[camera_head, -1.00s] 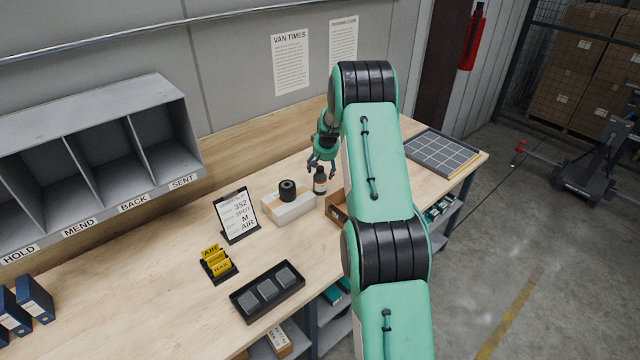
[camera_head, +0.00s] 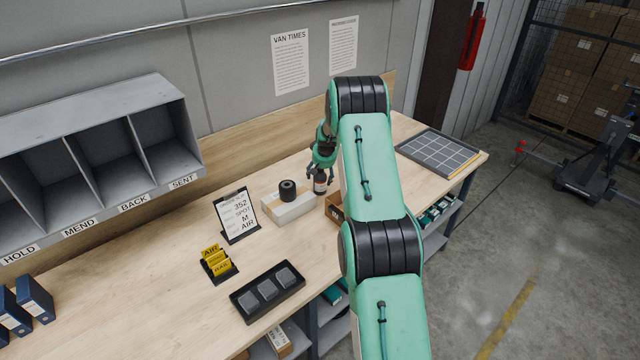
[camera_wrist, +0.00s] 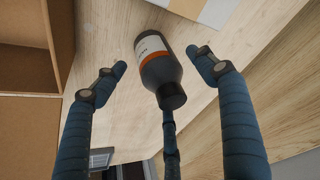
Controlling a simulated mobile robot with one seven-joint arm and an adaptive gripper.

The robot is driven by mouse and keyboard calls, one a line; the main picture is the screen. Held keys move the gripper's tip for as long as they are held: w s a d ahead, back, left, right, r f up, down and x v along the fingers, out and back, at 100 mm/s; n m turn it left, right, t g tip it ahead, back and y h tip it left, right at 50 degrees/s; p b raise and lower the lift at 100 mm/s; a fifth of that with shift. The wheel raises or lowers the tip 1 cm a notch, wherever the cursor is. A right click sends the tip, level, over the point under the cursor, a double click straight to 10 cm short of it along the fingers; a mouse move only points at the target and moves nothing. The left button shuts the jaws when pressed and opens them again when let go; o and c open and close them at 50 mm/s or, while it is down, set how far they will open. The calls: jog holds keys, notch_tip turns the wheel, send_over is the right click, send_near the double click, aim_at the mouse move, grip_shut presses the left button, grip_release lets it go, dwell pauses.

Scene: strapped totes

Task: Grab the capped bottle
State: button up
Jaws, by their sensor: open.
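The capped bottle (camera_head: 320,183) is dark with a white and orange label and stands on the wooden bench. In the wrist view the bottle (camera_wrist: 158,66) lies between the spread fingers, its black cap pointing toward the camera. My gripper (camera_head: 322,172) is above and around the bottle's top in the head view. In the wrist view my gripper (camera_wrist: 160,72) is open, with one blue finger on each side and a third below near the cap. Gaps show between the two side fingers and the bottle. The head view partly hides the bottle behind the fingers.
A pale box (camera_head: 290,208) with a black tape roll (camera_head: 287,190) sits left of the bottle. An open brown box (camera_wrist: 35,45) is close by on the other side. A gridded tray (camera_head: 440,152) lies at the far right; a sign (camera_head: 237,214) stands further left.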

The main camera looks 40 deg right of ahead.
jog(key=shift+x, duration=2.6)
jog(key=c, duration=1.3)
jog(key=shift+r, duration=0.15)
jog(key=shift+c, duration=0.2)
jog(key=shift+r, duration=4.9)
